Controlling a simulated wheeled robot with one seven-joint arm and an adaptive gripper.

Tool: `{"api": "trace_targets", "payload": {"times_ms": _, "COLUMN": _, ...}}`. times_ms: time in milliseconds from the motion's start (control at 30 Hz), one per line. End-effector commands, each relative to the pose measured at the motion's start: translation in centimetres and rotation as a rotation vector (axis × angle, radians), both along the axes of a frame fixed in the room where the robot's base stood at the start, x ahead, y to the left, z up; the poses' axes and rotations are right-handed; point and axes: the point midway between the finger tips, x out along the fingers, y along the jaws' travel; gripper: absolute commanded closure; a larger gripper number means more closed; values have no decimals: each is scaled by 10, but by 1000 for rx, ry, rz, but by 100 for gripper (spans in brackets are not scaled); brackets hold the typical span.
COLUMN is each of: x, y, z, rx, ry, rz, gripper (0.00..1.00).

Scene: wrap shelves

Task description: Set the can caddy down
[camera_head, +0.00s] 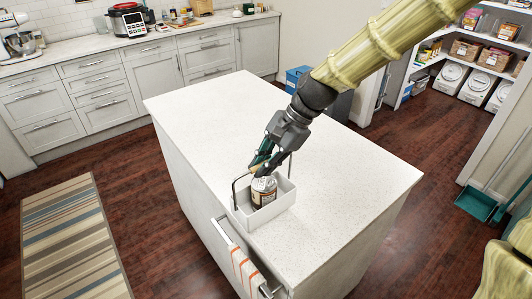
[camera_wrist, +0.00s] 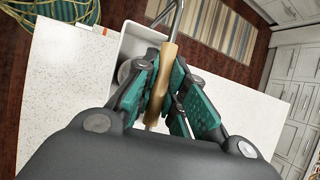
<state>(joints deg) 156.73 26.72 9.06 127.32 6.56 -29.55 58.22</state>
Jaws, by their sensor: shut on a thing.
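The can caddy (camera_head: 272,216) is a white open box with a dark metal frame and a wooden handle, seen at the near left part of the island top in the head view. A can or jar with a white, orange and dark label (camera_head: 263,192) stands in it. My gripper (camera_head: 262,165) is above the box, shut on the caddy's wooden handle. In the wrist view the handle (camera_wrist: 168,56) lies between the teal finger pads of my gripper (camera_wrist: 168,85). The box rim (camera_wrist: 130,42) shows beyond. I cannot tell whether the box's underside touches the island top.
The white island top (camera_head: 230,115) is clear behind and to the right of the caddy. A striped towel (camera_head: 246,272) hangs on the island's near side. Counters with a cooker (camera_head: 128,20) stand at the back left. A pantry with shelves is at the right.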

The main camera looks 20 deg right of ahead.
Motion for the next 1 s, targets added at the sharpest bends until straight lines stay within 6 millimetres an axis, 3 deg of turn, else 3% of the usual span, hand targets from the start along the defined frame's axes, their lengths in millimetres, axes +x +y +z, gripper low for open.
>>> {"api": "trace_targets", "payload": {"times_ms": 500, "x": 76, "y": -29, "z": -5, "rx": 1, "ry": -1, "rz": -2, "gripper": 100}}
{"api": "trace_targets", "payload": {"times_ms": 833, "x": 85, "y": -33, "z": -11, "rx": 0, "ry": 0, "rz": -1, "gripper": 100}}
{"api": "trace_targets", "payload": {"times_ms": 1000, "x": 84, "y": -33, "z": -23, "rx": 1, "ry": 1, "rz": -1, "gripper": 100}}
